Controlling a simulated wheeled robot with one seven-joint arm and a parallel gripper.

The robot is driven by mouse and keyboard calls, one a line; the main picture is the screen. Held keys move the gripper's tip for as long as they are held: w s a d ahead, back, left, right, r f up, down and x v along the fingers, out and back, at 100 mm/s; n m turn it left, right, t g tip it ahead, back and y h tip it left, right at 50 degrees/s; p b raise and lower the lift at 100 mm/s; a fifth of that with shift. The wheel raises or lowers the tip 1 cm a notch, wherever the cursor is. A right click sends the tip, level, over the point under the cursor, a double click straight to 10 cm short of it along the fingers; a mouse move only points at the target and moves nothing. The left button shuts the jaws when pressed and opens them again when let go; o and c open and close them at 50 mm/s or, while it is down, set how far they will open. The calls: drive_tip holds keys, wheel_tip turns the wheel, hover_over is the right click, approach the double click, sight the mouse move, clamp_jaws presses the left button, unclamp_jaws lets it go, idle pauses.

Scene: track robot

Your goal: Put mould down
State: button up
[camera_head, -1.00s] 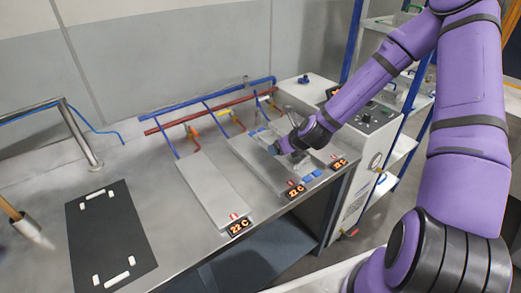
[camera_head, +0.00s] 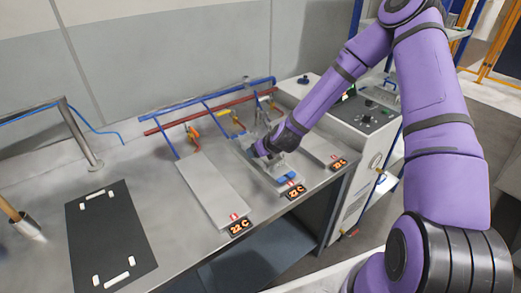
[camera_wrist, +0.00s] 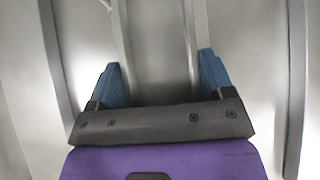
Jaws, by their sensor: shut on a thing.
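My gripper (camera_head: 262,151) is over the middle of three grey plates on the steel bench. In the wrist view its two blue fingers (camera_wrist: 160,72) stand on either side of a grey metal bar, part of the mould (camera_wrist: 155,40), and are shut on it. In the head view the mould (camera_head: 272,166) is a grey piece, with a blue part showing at its near end, partly hidden by my gripper. It lies along the middle plate's length. I cannot tell whether it touches the plate.
The left plate (camera_head: 213,190) is bare. The right plate (camera_head: 318,147) is close beside the mould. Blue and red pipes (camera_head: 208,107) with valves run behind the plates. A black mat (camera_head: 110,235) with white strips lies at left. A control cabinet (camera_head: 370,125) stands at right.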

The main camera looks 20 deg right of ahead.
drive_tip(key=shift+f, duration=0.25)
drive_tip(key=o, duration=1.4)
drive_tip(key=shift+r, duration=0.1)
